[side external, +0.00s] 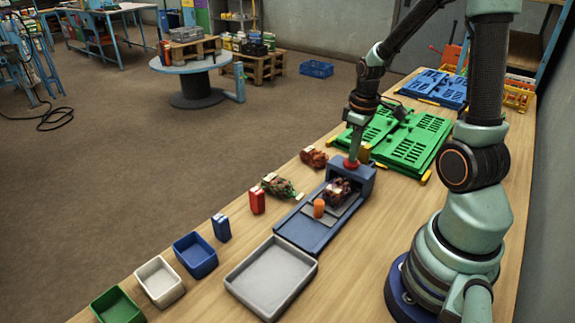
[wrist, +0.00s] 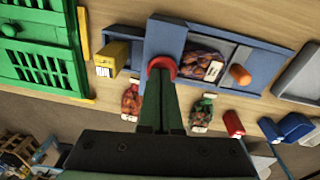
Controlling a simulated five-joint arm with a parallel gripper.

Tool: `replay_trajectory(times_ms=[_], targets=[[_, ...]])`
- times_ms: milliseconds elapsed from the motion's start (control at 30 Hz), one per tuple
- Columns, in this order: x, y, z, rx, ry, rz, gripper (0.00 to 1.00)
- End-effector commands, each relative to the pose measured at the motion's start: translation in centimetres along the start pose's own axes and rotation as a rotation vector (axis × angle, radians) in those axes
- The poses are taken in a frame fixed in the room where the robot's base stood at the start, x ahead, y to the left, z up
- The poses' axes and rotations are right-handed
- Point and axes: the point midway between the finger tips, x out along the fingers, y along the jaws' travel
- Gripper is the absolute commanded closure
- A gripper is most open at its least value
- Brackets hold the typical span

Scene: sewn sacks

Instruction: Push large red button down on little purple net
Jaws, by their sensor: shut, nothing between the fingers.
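The large red button (side external: 351,164) is on top of the blue housing (side external: 362,177) at the far end of a blue tray-like base; it also shows in the wrist view (wrist: 162,64). The little purple net (side external: 338,192) lies on the base beside the housing, and shows dark with a white tag in the wrist view (wrist: 203,66). My gripper (side external: 353,155) is shut and empty, pointing down over the button. Its fingertips (wrist: 160,76) overlap the button's edge in the wrist view. I cannot tell whether the button is pressed down.
A green net (side external: 281,187), a reddish net (side external: 313,157) and a red box (side external: 257,201) lie to the left. A grey tray (side external: 272,278) is in front; green panels (side external: 400,138) are behind.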

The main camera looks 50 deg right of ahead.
Motion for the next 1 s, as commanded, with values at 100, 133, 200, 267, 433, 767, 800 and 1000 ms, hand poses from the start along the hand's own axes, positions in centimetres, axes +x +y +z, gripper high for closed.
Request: replay_trajectory(times_ms=[100,133,200,267,433,767,800,1000], targets=[[-0.4,0.0,1.4,0.004,-0.004,-0.001,1.0],[-0.6,0.0,1.8,0.004,-0.005,-0.001,1.0],[-0.9,0.0,2.5,0.004,-0.006,0.0,1.0],[-1.0,0.0,2.9,0.003,-0.007,0.0,1.0],[-1.1,0.0,3.0,0.001,-0.007,0.0,1.0],[-2.3,0.1,2.9,0.0,-0.003,0.003,1.0],[-2.9,0.1,2.9,0.0,-0.003,0.004,1.0],[-6.8,0.1,2.9,0.001,0.0,0.006,1.0]])
